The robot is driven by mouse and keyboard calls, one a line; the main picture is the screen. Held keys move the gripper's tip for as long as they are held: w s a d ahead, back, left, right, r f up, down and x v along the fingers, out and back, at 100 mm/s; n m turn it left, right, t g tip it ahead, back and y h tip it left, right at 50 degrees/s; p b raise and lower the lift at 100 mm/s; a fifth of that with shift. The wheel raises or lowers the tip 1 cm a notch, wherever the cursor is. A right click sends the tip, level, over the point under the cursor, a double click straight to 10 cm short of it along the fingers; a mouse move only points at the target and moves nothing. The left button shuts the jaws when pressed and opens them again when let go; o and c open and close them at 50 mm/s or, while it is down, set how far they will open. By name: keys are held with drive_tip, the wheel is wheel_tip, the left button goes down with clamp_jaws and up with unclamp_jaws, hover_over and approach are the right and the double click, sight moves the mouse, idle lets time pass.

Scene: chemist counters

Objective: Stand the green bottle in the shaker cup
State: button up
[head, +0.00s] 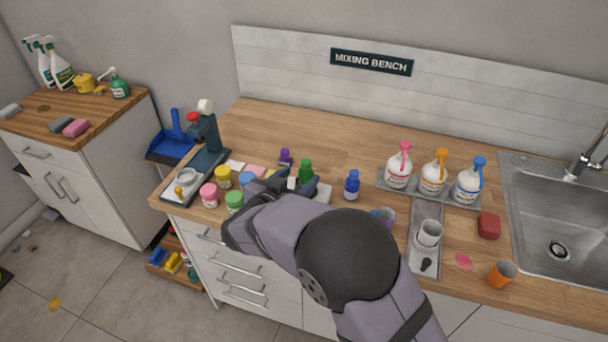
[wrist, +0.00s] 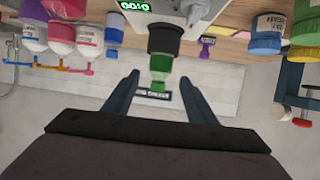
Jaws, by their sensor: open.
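The green bottle (wrist: 158,66) shows in the wrist view, where the picture is turned upside down. It appears upright with its lower part inside the dark shaker cup (wrist: 165,40), which is on a white machine with a green-lit display (wrist: 134,6). My gripper (wrist: 160,77) is open, with one finger on each side of the bottle and gaps on both sides. In the head view the green bottle (head: 305,169) shows just beyond my gripper, and my arm hides most of the shaker.
Pink, yellow and green-lidded jars (head: 209,194) stand left of my gripper. A blue bottle (head: 352,185) stands to the right, with pump bottles (head: 398,168) on a grey tray. A small purple item (head: 285,156) lies behind. The counter's back stretch (head: 320,135) is clear.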

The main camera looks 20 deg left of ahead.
drive_tip(key=v, duration=0.6)
drive_tip(key=shift+s+b, duration=0.35)
drive_tip(key=shift+b, duration=0.1)
drive_tip(key=shift+r, duration=0.1)
